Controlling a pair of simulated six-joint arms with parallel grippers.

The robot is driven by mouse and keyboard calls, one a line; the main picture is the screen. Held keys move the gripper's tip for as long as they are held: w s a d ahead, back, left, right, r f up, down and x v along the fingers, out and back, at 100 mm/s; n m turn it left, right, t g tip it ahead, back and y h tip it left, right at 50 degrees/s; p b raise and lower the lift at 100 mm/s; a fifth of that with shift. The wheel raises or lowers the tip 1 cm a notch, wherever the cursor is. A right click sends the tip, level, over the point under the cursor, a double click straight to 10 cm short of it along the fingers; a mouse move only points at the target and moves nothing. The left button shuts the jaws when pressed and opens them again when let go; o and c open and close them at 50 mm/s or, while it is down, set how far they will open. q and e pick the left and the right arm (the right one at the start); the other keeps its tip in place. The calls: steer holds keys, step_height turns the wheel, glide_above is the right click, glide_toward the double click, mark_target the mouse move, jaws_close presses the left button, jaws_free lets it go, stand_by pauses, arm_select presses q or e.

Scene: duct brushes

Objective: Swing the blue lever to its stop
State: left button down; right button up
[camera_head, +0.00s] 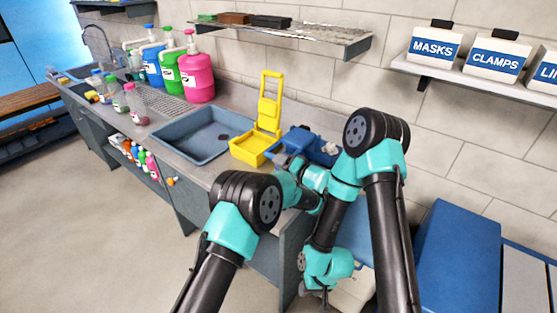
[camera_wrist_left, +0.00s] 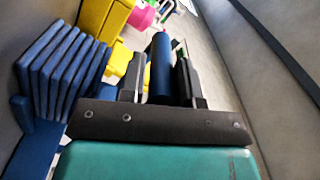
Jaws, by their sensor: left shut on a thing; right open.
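The blue lever (camera_wrist_left: 161,62) is a round bar in the left wrist view, standing between the two dark fingers of my left gripper (camera_wrist_left: 160,54). The fingers are shut on it. To its left are several blue slats (camera_wrist_left: 57,72) in a row. In the head view, the blue bucket-like unit (camera_head: 312,146) sits on the counter right of the yellow bucket. My left arm reaches to it, and the lever and fingers are mostly hidden there. My right gripper (camera_head: 316,292) hangs low below the counter, open, with nothing seen in it.
A yellow bucket with a raised yellow frame (camera_head: 250,148) stands beside the blue unit. A grey-blue sink (camera_head: 192,138) and pink jug (camera_head: 197,78) are farther left. The tiled wall is close behind. A blue cabinet (camera_head: 455,255) is at the right. The floor at left is clear.

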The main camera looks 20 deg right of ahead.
arm_select(q)
steer(key=shift+d+r, duration=0.15)
steer(key=c, duration=1.1)
jaws_free()
steer(key=shift+o, duration=0.9)
